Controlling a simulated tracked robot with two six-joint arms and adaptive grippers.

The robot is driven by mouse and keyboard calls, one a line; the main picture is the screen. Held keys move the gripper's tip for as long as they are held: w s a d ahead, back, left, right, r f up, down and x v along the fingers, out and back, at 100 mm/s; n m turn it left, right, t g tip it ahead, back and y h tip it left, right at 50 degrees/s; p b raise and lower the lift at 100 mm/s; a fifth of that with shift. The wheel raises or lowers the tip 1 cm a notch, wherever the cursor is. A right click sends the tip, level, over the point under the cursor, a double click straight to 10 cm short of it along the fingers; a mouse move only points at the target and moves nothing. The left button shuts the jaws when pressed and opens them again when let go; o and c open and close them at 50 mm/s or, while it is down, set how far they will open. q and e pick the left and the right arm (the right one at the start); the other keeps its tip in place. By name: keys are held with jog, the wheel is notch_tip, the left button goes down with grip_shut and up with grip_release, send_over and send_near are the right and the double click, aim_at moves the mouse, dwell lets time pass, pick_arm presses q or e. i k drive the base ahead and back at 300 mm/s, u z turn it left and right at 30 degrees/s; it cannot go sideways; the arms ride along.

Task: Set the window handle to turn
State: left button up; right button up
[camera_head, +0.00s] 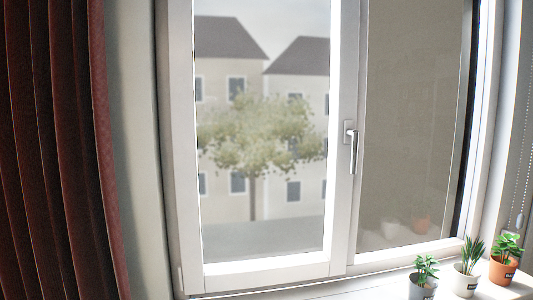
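The window handle (354,152) is silver-grey and sits on the right-hand upright of the left window sash (343,215). Its lever points straight down from a small mounting plate. The sash looks closed against its frame; houses and a tree show through its glass (262,130). Neither of my grippers is in view, and nothing touches the handle.
Several potted plants stand on the sill at the lower right: a grey pot (422,288), a white pot (465,281) and an orange pot (502,270). A dark red curtain (55,150) hangs at the left. A bead chain (520,190) hangs at the right. The space before the handle is clear.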

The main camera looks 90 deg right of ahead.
aim_at(354, 133)
jog(key=u, duration=0.7)
jog(key=i, duration=0.2)
jog(key=z, duration=4.2)
jog(key=i, duration=0.2)
jog(key=z, duration=0.3)
jog(key=k, duration=1)
jog(key=u, duration=0.25)
jog(key=i, duration=1)
jog(key=u, duration=0.1)
